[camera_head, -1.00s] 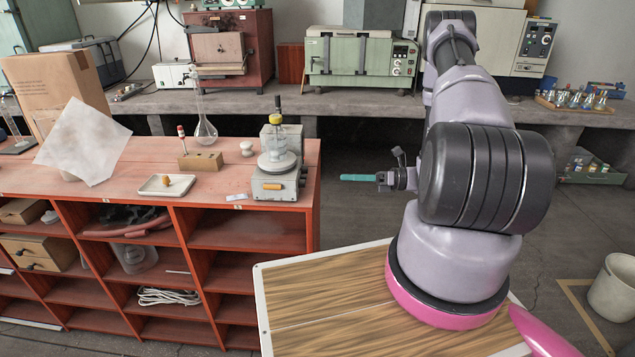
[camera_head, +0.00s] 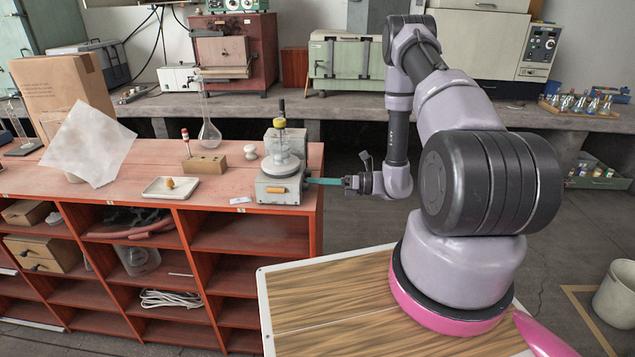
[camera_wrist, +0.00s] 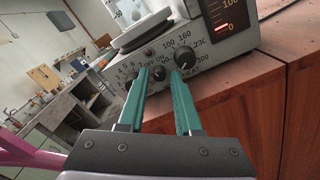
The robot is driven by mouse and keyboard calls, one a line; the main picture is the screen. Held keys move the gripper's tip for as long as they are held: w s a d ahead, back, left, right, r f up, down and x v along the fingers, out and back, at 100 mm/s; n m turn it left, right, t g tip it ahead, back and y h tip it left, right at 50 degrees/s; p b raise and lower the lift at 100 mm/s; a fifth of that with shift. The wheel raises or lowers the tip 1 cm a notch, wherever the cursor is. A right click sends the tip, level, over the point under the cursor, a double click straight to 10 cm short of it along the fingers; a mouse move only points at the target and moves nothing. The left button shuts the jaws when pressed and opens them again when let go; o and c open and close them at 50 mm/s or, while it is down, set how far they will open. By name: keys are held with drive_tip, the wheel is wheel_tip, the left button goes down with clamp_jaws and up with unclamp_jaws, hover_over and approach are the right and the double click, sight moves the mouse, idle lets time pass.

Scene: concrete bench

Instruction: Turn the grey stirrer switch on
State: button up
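The stirrer (camera_head: 283,178) is a grey box with a round white top plate, standing at the right end of the red bench. In the wrist view its front panel shows a small switch (camera_wrist: 160,73) under OFF and ON marks. A left knob (camera_wrist: 131,84) and a right knob (camera_wrist: 185,58), marked HEAT, flank the switch. My gripper (camera_head: 311,181) is at the stirrer's right side. In the wrist view, its two teal fingers (camera_wrist: 158,80) are apart, one on each side of the switch. I cannot tell whether they touch it. Which way the switch is set is unclear.
A flask (camera_head: 209,134) and a wooden block (camera_head: 205,164) stand left of the stirrer. A white tray (camera_head: 153,193) lies further left. Open floor lies right of the red bench (camera_head: 150,221).

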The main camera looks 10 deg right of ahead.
clamp_jaws()
drive_tip(key=shift+m, duration=0.4)
drive_tip(key=m, duration=0.3)
drive_tip(key=shift+m, duration=2)
unclamp_jaws()
